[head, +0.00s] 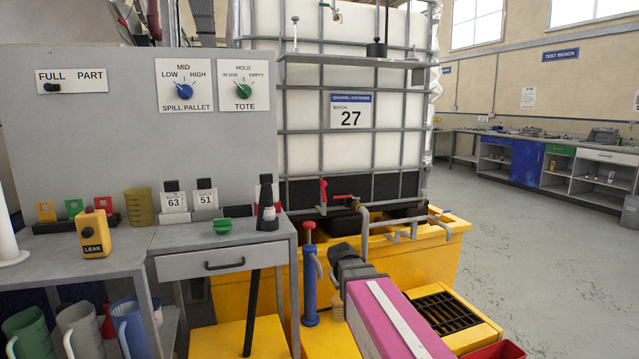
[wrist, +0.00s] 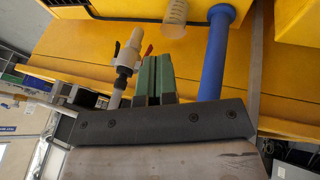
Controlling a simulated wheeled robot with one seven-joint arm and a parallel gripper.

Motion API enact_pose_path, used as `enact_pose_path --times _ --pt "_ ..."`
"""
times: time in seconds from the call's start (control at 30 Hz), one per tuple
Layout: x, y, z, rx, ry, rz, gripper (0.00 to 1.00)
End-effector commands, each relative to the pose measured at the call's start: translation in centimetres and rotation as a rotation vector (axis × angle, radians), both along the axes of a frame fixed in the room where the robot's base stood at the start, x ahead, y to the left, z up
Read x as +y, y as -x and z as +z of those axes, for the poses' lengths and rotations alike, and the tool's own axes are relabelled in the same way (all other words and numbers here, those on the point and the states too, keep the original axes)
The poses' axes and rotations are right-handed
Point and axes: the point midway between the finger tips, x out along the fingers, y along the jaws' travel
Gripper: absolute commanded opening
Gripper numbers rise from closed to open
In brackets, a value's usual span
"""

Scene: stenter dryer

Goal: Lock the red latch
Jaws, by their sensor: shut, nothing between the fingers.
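Two small red parts sit at the tote's outlet in the head view. One is an upright red piece (head: 323,191). The other is a red lever (head: 345,196) lying about level beside it. I cannot tell for sure which is the latch. In the wrist view, small red bits show by the pale outlet valve (wrist: 128,55), left of my fingers. My gripper (head: 345,250) is in front of and below the outlet, apart from the red parts. Its green fingers (wrist: 155,78) are together and empty in the wrist view.
The caged white tote (head: 350,115) stands on a yellow spill pallet (head: 430,250). A blue cylinder with a red top (head: 309,280) stands just left of my gripper. A grey drawer bench (head: 205,262) is at left. The floor at right is clear.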

Motion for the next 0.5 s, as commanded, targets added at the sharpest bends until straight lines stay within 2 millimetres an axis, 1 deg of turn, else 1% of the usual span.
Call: enact_pose_path --times 0.03,0.1,0.27,0.3,0.37,0.4,0.47,0.5 --pt "0.7 -1.7 1.7 -0.036 0.023 0.024 0.00" --pt "1.4 -3.3 3.9 -0.081 0.055 0.056 0.00" --pt "3.3 -6.7 9.2 -0.186 0.132 0.126 0.00" --pt "3.9 -7.5 10.6 -0.212 0.151 0.145 0.00" --pt "4.6 -8.7 12.7 -0.251 0.179 0.169 0.00" --pt "5.2 -9.3 14.3 -0.277 0.199 0.185 0.00" --pt "6.1 -10.4 16.5 -0.316 0.229 0.210 0.00" --pt "6.6 -11.0 18.0 -0.342 0.248 0.226 0.00"
